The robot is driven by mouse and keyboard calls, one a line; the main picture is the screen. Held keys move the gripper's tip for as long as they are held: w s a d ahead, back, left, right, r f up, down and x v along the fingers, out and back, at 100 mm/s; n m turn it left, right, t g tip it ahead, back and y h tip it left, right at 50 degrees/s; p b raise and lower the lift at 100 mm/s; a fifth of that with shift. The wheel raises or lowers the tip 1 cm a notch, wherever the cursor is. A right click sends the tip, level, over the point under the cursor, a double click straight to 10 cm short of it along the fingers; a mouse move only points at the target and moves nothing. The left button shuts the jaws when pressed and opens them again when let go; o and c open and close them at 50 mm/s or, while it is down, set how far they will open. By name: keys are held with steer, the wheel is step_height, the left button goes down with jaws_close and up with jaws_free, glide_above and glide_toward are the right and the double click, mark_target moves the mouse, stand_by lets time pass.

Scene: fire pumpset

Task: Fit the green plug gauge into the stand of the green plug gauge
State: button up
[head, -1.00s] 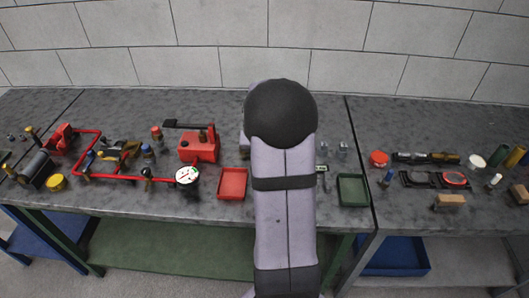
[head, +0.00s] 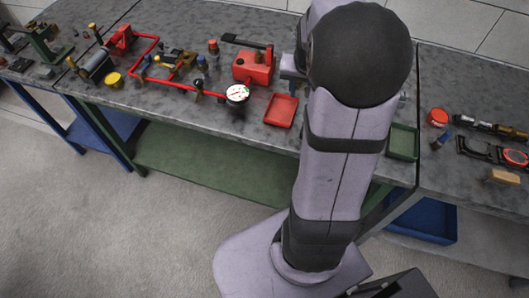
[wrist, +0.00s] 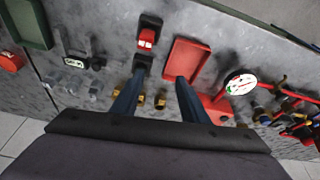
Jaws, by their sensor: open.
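My gripper (wrist: 157,88) shows in the wrist view with its two dark blue fingers apart and nothing seen between their tips. It hangs over the grey bench, near the red tray and some small brass pieces. In the head view my arm hides most of the gripper and the bench behind it. I cannot make out the green plug gauge or its stand for certain in either view.
The red tray (head: 281,110) lies left of my arm and the green tray (head: 403,142) right of it. A red tank (head: 253,66), a white-faced gauge (head: 237,93) and red piping (head: 180,85) stand to the left. A wooden block (head: 504,177) lies right.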

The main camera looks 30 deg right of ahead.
steer(key=s+a+f+n+g+y, duration=0.1)
steer(key=s+a+f+n, duration=0.1)
steer(key=s+a, duration=0.5)
steer(key=s+a+f+n+g+y, duration=0.1)
steer(key=s+a+n, duration=0.4)
steer(key=a, duration=1)
steer(key=s+f+g, duration=0.1)
steer(key=s, duration=0.1)
steer(key=shift+s+a+f+n, duration=0.2)
steer(key=shift+s+f+n, duration=0.1)
steer(key=shift+f, duration=0.05)
step_height(320, 180, down, 36)
steer(key=b, duration=3.5)
steer(key=shift+b, duration=0.4)
